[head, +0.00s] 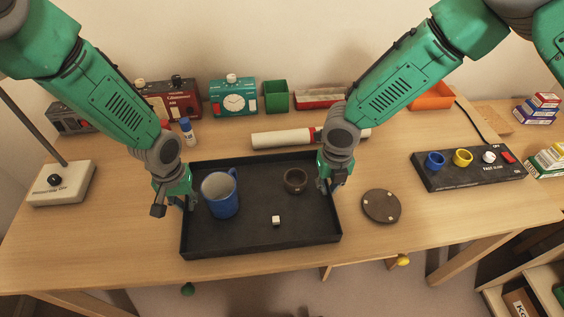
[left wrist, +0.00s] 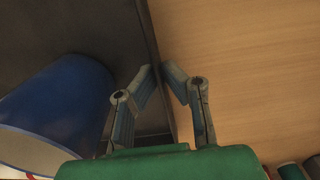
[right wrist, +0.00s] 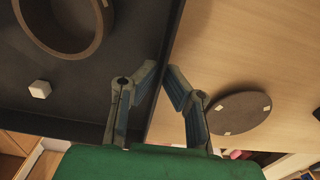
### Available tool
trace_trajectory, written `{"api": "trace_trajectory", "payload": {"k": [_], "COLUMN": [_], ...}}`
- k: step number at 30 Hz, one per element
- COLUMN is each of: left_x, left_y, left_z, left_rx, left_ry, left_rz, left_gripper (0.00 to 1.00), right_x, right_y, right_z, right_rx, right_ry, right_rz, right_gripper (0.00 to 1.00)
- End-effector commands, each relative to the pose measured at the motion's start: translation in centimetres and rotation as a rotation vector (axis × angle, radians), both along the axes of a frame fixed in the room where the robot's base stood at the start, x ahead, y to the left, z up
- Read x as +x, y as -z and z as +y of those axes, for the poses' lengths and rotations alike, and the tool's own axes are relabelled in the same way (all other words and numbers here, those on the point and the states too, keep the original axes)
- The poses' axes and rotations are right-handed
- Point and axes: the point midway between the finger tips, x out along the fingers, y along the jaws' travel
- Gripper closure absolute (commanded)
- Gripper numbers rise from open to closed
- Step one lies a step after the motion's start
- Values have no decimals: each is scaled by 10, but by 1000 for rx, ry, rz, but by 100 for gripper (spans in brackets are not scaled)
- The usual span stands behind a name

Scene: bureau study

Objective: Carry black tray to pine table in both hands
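The black tray (head: 255,238) is level on or just above the wooden desk (head: 95,235); I cannot tell if it touches. It carries a blue mug (head: 222,197), a small brown bowl (head: 295,181) and a white cube (head: 276,220). My left gripper (head: 190,202) is shut on the tray's left wall; the left wrist view shows its fingers (left wrist: 160,78) on either side. My right gripper (head: 328,188) is shut on the right wall, as the right wrist view shows (right wrist: 162,70). I cannot tell which surface is the pine table.
A round dark disc (head: 381,206) lies right of the tray. A black panel with knobs (head: 468,168) is further right. A white roll (head: 283,138), a glue stick (head: 188,131) and a teal clock box (head: 233,99) stand behind. A pale switch box (head: 60,184) is at left.

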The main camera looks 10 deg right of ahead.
Motion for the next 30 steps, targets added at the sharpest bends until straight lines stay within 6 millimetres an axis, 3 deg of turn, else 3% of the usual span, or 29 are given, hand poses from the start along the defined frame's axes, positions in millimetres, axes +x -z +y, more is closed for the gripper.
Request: {"api": "trace_trajectory", "payload": {"k": [14, 30], "left_x": [2, 2], "left_y": [-10, -109], "left_z": [0, -1], "left_rx": [-1, 0], "left_ry": [0, 1], "left_rz": [-3, -2], "left_gripper": [74, 74], "right_x": [1, 1], "right_y": [-1, -1], "right_z": [0, 0], "right_rx": [0, -1], "right_ry": [0, 1], "right_rz": [0, 1], "right_gripper": [74, 74]}}
